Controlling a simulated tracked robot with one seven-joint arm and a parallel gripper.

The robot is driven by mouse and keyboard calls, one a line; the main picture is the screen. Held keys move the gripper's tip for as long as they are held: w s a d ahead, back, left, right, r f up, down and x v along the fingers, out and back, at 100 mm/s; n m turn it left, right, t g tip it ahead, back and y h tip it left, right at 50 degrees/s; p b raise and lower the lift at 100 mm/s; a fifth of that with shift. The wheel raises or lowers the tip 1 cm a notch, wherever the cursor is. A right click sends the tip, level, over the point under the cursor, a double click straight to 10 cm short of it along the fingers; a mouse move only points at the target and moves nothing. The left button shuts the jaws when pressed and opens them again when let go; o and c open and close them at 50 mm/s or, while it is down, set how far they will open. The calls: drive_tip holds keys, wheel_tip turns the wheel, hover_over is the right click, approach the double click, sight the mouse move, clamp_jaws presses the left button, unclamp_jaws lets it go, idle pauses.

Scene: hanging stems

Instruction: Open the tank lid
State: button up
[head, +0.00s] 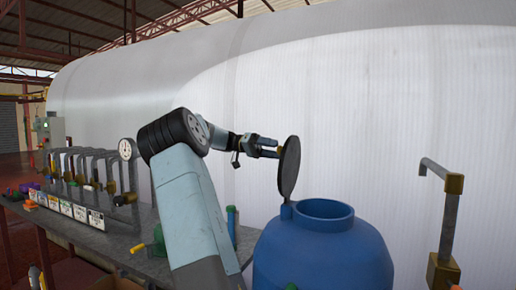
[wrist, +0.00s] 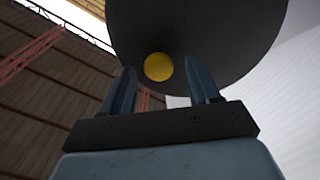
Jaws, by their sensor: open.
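The blue tank (head: 322,256) stands at the lower middle of the head view, with its round mouth uncovered. The dark round lid (head: 290,170) stands about upright on its hinge at the left side of the tank's rim. My gripper (head: 277,148) is beside the lid's upper left face, its fingers pointing at it. In the wrist view, the lid (wrist: 215,35) fills the top, and a yellow round knob (wrist: 158,67) shows between the fingertips of my open gripper (wrist: 163,78). I cannot tell whether the fingers touch the lid.
A grey bench (head: 120,240) at the left carries a row of pipes with valves, a gauge (head: 126,149) and label cards (head: 66,208). A grey pipe with brass fittings (head: 448,225) rises at the right. A large white tank wall is behind.

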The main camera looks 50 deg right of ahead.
drive_tip(key=v, duration=1.3)
drive_tip(key=shift+d+f, duration=0.1)
